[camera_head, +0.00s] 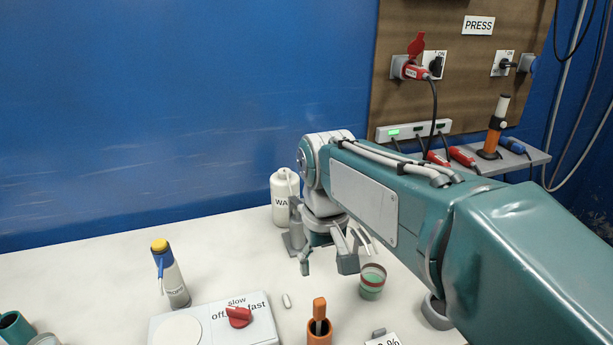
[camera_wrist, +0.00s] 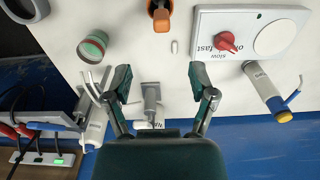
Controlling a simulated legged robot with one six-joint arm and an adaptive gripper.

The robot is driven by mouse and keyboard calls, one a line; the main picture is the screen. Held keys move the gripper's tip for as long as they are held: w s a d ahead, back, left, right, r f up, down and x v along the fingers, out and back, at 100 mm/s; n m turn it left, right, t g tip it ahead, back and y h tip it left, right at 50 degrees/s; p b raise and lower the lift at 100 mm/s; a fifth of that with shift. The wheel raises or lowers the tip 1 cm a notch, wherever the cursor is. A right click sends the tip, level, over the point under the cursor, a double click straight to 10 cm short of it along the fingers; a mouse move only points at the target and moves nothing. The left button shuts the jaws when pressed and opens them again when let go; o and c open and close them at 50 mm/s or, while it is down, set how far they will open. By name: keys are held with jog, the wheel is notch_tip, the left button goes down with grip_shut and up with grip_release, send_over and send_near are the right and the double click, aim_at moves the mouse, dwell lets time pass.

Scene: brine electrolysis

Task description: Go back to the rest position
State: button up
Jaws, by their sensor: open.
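My gripper (camera_head: 328,262) hangs over the white table, pointing down, with its fingers apart and nothing between them. In the wrist view my gripper (camera_wrist: 160,82) also shows spread fingers, with the table surface and a grey stand (camera_wrist: 151,97) seen between and below them. My teal arm reaches in from the right of the head view. A small white stir bar (camera_head: 286,300) lies on the table, apart from the fingers. A green and clear beaker (camera_head: 372,280) stands to the right of the gripper.
A stirrer (camera_head: 262,333) with a red knob (camera_head: 238,316) is at the front. A yellow-capped bottle (camera_head: 172,275), a white jug (camera_head: 283,190) and an orange-handled tool in a holder (camera_head: 319,335) stand around. A shelf (camera_head: 520,160) with plugs is at the right. The left back table is clear.

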jog(key=s+d+f+m+t, duration=0.2)
jog(key=s+d+t, duration=0.3)
jog(key=s+d, duration=0.5)
jog(key=s+m, duration=0.1)
jog(key=s, duration=0.1)
jog(key=shift+s+d+f+t, duration=0.25)
jog(key=shift+s+d+t, duration=0.05)
jog(key=shift+s, duration=0.05)
